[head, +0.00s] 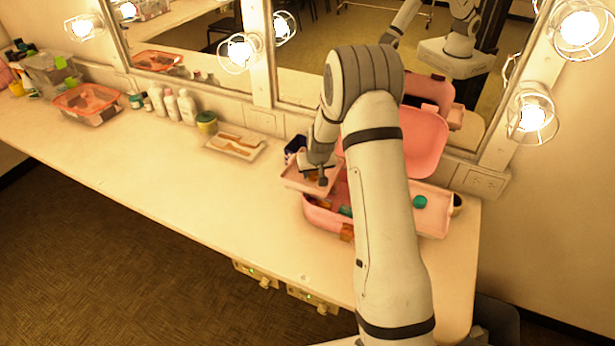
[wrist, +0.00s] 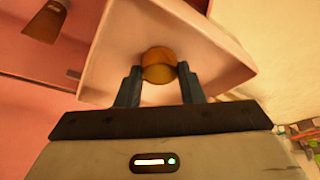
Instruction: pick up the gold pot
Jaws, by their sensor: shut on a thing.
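The gold pot (wrist: 159,66) is a small round golden-brown pot in the wrist view. It sits between the two fingertips of my gripper (wrist: 159,84), which is shut on it. Behind it is a pale pink tray (wrist: 205,38) of the pink case; I cannot tell whether the pot still touches the tray. In the head view my gripper (head: 317,179) points down into the left pink tray (head: 296,183), and the pot is mostly hidden by the fingers. My arm covers part of the case.
The pink case (head: 325,220) stands open, its lid (head: 425,140) raised by the mirror. A right tray (head: 432,222) holds a teal pot (head: 419,201). A dark blue item (head: 294,147) stands behind the left tray. A brush tray (head: 236,146) lies further left. The counter's front left is clear.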

